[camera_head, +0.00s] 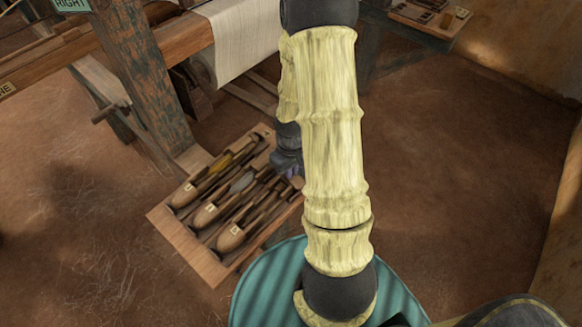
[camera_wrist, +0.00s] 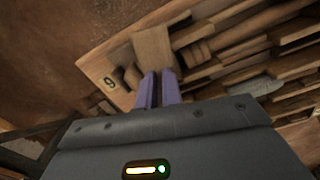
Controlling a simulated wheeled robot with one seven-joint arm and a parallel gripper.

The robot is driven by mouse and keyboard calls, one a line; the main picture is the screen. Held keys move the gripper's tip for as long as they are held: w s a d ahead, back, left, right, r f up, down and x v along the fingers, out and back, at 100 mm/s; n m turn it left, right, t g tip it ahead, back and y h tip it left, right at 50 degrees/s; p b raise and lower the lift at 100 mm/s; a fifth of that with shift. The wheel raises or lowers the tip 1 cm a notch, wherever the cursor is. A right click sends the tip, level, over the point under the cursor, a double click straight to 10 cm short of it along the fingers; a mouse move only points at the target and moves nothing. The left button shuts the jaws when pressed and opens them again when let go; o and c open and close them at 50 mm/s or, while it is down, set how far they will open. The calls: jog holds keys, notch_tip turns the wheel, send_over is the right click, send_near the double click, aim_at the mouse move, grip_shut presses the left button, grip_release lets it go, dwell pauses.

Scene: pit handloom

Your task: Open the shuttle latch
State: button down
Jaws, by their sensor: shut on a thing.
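A wooden tray (camera_head: 203,257) holds several wooden shuttles, one of them a shuttle (camera_head: 232,237) at the near end. The tray edge (camera_wrist: 93,70) also shows in the wrist view, with a number mark at its corner. My gripper (camera_wrist: 159,88) has its purple fingers close together at a small wooden piece (camera_wrist: 152,50) on the tray, by the shuttle ends. It is shut on that piece, though the contact is partly hidden by the fingers. I cannot tell for sure that this piece is the latch. In the head view my gripper (camera_head: 290,165) is at the tray's right end, partly hidden behind my arm.
A loom post (camera_head: 140,75) and a beam with white cloth (camera_head: 238,35) stand behind and left of the tray. A small wooden bench (camera_head: 425,22) with items is at the back right. The earthen floor (camera_head: 470,160) on the right is clear up to the wall.

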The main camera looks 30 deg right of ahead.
jog(key=shift+n+p, duration=0.55)
jog(key=shift+n, duration=0.75)
jog(key=c, duration=1.6)
grip_release()
jog(key=shift+o, duration=0.2)
